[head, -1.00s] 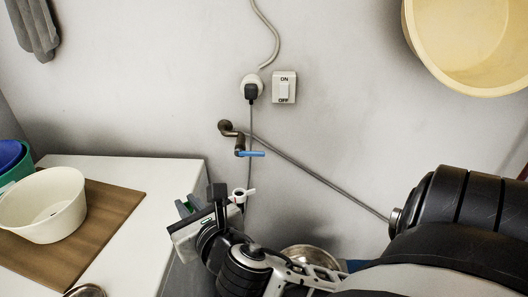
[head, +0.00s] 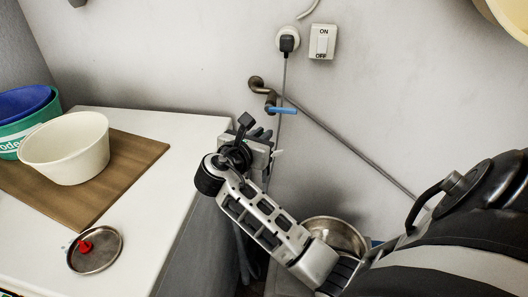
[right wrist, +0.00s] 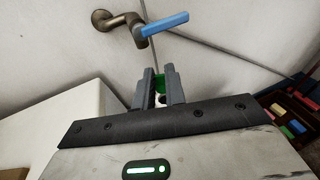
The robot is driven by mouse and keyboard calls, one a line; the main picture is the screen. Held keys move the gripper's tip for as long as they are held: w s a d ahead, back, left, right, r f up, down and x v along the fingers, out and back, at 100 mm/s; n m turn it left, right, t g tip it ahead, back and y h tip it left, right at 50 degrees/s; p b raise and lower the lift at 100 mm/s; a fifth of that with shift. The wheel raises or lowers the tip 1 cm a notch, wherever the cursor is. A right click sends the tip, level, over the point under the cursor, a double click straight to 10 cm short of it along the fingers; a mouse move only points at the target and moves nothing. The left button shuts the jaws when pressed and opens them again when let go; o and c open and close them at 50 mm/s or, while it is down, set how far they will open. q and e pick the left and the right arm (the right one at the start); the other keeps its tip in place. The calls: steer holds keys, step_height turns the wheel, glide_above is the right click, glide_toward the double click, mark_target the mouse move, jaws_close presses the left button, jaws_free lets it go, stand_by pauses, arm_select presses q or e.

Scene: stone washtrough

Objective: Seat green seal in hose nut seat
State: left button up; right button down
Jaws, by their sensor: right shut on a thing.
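My right gripper (head: 262,134) is beside the far right corner of the white counter, below the blue-handled tap. The nut's seat cannot be made out. My left gripper is out of view.
The tap (head: 281,109) with its blue lever is on the wall above the gripper. A metal dish (head: 112,257) with a red piece (head: 85,247), a cream bowl (head: 65,150) and a brown board (head: 135,160) are on the counter. A metal bowl (head: 335,234) is low behind my arm.

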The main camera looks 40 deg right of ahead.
steer(key=f, duration=0.1)
steer(key=w+d+f, duration=0.1)
steer(key=d+f, duration=0.1)
steer(key=shift+w+d+f, duration=0.1)
steer(key=shift+w+f, duration=0.1)
steer(key=shift+w, duration=0.15)
step_height(320, 180, down, 3)
steer(key=shift+w+d+f+b, duration=0.1)
steer(key=shift+d+f+b, duration=0.05)
steer(key=shift+b, duration=0.4)
steer(key=shift+f, duration=0.1)
steer(key=c, duration=1.6)
jaws_free()
steer(key=shift+f, duration=0.15)
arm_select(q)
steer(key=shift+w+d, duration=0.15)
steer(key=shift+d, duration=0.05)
arm_select(e)
steer(key=shift+o, duration=0.2)
